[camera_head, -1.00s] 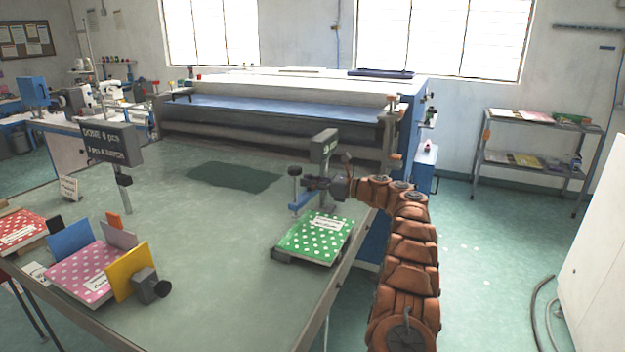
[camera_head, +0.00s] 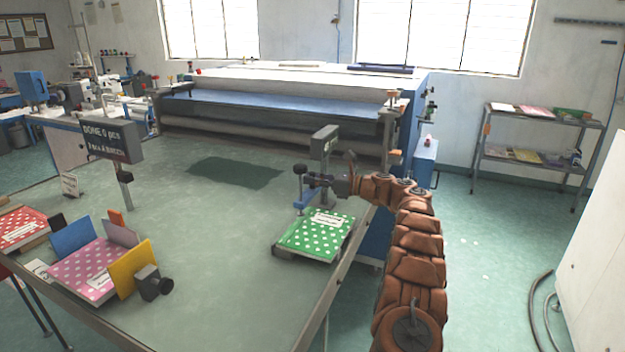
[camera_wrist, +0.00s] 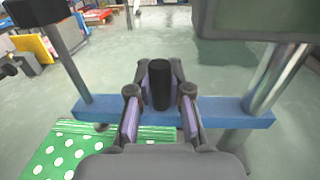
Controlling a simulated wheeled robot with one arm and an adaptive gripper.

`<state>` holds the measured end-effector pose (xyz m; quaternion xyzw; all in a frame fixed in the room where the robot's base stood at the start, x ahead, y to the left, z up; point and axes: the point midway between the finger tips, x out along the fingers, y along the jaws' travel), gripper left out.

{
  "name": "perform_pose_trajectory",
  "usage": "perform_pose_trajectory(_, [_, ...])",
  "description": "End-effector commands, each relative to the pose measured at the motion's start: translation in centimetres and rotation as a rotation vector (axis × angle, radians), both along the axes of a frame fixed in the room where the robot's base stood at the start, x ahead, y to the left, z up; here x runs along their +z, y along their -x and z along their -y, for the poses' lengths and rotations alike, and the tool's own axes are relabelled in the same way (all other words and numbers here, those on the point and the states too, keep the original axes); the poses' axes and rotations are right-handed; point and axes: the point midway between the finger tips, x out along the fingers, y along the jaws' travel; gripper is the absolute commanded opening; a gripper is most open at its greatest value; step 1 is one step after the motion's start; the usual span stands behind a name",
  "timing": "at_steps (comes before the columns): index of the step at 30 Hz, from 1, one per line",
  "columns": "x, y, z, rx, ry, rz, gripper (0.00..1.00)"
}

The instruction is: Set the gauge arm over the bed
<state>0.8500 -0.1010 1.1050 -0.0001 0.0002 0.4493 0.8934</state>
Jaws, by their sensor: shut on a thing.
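The gauge arm is a blue bar (camera_head: 305,200) with a dark knobbed post at its left end and a grey post with a box-like head (camera_head: 323,145) by its other end. In the wrist view the blue bar (camera_wrist: 100,110) runs across, with a black upright handle (camera_wrist: 160,88) in its middle. My gripper (camera_wrist: 161,74) is shut on this handle, one finger on each side; it also shows in the head view (camera_head: 320,181). The green dotted stack (camera_head: 313,236) lies on the bed (camera_head: 288,256), just in front of the bar in the head view.
A pink dotted stack (camera_head: 82,275) sits between coloured plates at the table's front left, with a red dotted stack (camera_head: 18,228) beyond. A sign (camera_head: 111,140) stands at the left. The table's middle is clear. A long machine (camera_head: 280,105) stands behind.

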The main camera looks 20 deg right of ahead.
Motion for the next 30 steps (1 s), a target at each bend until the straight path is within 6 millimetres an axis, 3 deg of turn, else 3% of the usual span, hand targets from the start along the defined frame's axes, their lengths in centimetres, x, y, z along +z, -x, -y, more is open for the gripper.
perform_pose_trajectory(8, [-0.1, 0.0, 0.0, -0.001, 0.0, -0.001, 0.45])
perform_pose_trajectory(20, [0.0, 0.3, 0.4, -0.001, 0.0, 0.0, 0.45])
perform_pose_trajectory(30, [0.1, 3.6, 5.0, -0.003, 0.0, 0.001, 0.45])
